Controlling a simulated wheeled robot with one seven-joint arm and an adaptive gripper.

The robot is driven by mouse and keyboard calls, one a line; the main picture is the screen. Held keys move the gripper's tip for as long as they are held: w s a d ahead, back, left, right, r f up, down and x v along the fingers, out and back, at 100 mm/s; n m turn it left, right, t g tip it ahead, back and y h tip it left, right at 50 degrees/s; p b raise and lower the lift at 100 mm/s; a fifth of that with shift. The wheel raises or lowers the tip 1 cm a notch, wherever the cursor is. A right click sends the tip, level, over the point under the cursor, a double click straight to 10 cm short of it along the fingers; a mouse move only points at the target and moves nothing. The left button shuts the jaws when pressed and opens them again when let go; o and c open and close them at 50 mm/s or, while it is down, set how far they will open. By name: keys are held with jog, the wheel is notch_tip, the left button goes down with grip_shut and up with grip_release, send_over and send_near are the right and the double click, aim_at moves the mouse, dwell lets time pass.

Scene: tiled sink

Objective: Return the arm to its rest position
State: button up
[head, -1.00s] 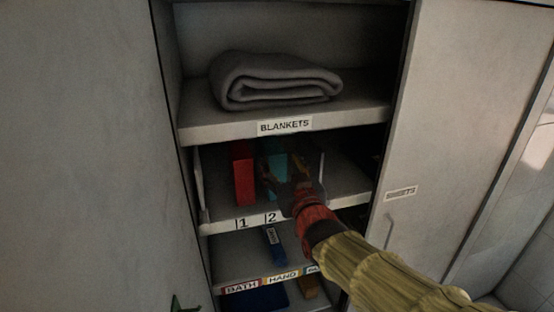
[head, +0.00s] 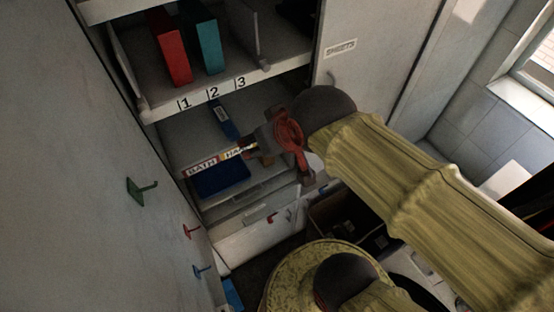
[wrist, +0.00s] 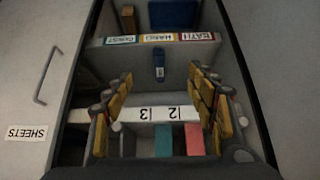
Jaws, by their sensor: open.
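My gripper (head: 256,146) is open and empty, in front of the cabinet near the shelf edge labelled BATH and HAND. My yellow-sleeved arm reaches it from the right. In the wrist view, the two yellow-padded fingers of my gripper (wrist: 159,78) stand wide apart with nothing between them. A red upright block (head: 169,46) and a teal upright block (head: 203,38) stand on the shelf numbered 1, 2, 3 (head: 150,112), above and left of my gripper. The wrist view shows that shelf upside down, with teal (wrist: 163,142) and red (wrist: 195,139) beneath the numbers.
A blue tagged item (head: 224,119) lies on the shelf below, and a dark blue towel (head: 221,180) lies lower. The SHEETS door (head: 390,40) is at the right. Coloured hooks (head: 140,189) stick out from the left panel. A dark open bin (head: 345,222) stands below my arm.

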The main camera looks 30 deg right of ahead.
jog(key=shift+g, duration=0.9)
jog(key=s, duration=0.2)
jog(key=s+f, duration=0.2)
jog(key=s, duration=0.1)
jog(key=shift+s, duration=0.3)
notch_tip(320, 180, down, 23)
jog(key=b, duration=2.3)
